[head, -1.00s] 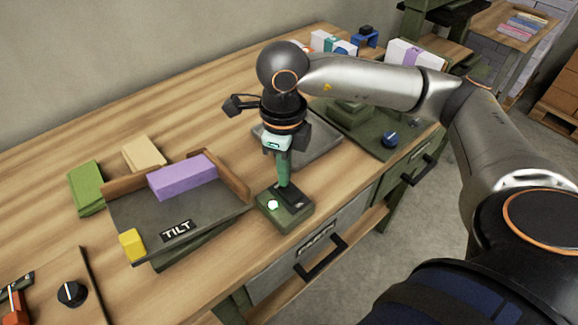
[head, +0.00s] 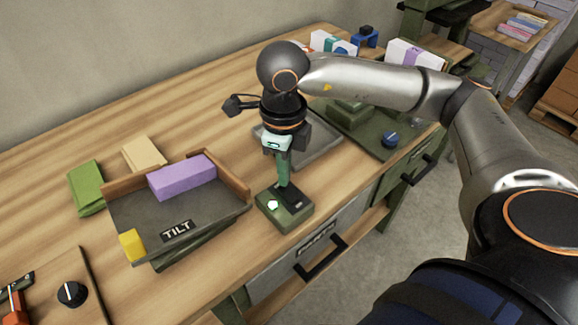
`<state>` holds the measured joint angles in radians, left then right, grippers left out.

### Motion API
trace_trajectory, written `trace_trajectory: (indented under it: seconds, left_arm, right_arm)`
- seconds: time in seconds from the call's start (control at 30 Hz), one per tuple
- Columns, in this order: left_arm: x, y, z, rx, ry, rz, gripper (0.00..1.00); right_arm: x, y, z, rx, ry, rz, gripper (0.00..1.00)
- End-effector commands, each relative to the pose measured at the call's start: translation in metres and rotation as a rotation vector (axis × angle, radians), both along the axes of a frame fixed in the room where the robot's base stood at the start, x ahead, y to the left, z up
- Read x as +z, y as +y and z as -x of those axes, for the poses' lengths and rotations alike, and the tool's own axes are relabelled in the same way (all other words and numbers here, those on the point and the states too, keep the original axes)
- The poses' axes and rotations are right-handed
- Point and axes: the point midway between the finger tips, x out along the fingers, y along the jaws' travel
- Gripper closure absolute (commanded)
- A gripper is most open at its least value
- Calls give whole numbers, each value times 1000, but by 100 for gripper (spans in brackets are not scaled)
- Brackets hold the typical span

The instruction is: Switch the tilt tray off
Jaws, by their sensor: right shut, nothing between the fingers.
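The tilt tray (head: 140,222) is a grey tilted tray with a TILT label on its front and wooden fences at the back and right. A purple block (head: 182,177) lies in it, and a yellow block (head: 132,245) is at its front left corner. A green switch box (head: 285,217) with a pale lit button and a dark rocker stands right of the tray. My right gripper (head: 284,184) is shut and empty, pointing down with its fingertips at the rocker of the box. Whether it touches cannot be told. My left gripper is not in view.
A green block (head: 87,188) and a tan block (head: 144,153) lie behind the tray. A grey shallow tray (head: 318,150) and a green machine with a blue knob (head: 390,139) are behind my gripper. A black knob (head: 72,294) is on a board at lower left.

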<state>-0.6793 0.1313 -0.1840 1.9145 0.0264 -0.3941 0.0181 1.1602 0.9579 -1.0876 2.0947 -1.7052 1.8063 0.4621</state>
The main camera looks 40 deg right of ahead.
Motion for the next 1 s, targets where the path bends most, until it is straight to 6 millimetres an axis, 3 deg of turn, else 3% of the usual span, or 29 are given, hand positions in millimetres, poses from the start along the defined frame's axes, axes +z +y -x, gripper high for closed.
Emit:
trace_trajectory:
  seconds: [1.0]
  left_arm:
    - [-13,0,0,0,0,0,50]
  right_arm:
    - [-13,0,0,0,0,0,100]
